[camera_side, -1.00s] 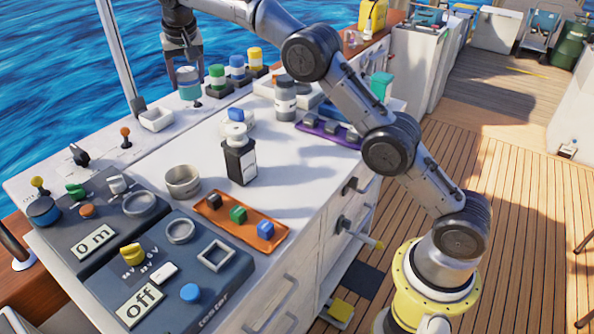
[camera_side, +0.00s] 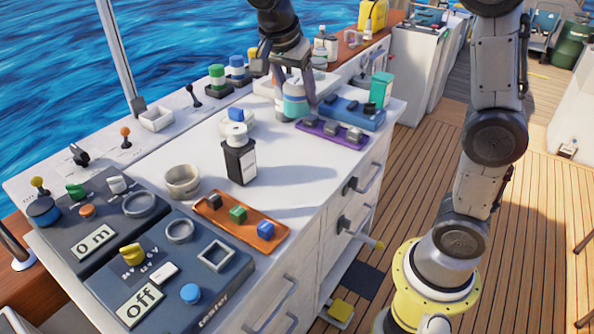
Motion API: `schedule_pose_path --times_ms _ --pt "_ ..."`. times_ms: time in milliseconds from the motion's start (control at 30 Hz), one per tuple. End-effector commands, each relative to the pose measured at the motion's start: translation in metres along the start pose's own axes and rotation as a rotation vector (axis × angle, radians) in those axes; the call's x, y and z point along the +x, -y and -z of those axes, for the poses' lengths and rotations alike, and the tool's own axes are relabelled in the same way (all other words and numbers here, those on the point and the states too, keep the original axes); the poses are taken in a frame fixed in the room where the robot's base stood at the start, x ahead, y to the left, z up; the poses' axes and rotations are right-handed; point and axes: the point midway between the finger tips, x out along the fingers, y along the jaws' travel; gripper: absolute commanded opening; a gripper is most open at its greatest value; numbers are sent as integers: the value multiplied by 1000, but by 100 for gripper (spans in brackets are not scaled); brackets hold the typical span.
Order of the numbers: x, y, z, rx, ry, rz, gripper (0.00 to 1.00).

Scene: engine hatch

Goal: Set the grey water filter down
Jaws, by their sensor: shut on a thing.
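The grey water filter (camera_side: 295,99), with a grey top and a teal body, is between the fingers of my gripper (camera_side: 294,94). My gripper is shut on it, pointing down at the far part of the white counter (camera_side: 310,190). The filter looks upright, close behind the purple tray. I cannot tell whether its base touches the counter. A dark-topped canister with a pale body (camera_side: 280,108) shows just left of the filter, partly hidden by it and a finger.
The purple tray (camera_side: 330,133), a blue tray (camera_side: 352,114) and a teal block (camera_side: 381,90) stand close by on the right. Green (camera_side: 217,77) and blue (camera_side: 237,67) filters stand at the back.

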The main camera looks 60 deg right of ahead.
Motion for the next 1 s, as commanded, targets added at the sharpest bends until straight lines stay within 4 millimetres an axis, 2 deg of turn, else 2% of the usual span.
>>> schedule_pose_path --times_ms 33,100,200,400,600,767,867,1000 --pt "3 -21 1 46 0 -18 0" --pt "8 -44 1 107 0 -43 0" --pt "16 -71 0 174 1 -72 0" --pt "26 -109 -1 268 1 -110 0" --pt "60 -106 -15 259 0 -112 0" --pt "74 -100 -19 260 0 -110 0" --pt "83 -86 -19 260 0 -111 0" --pt "100 -57 -15 260 1 -112 0"
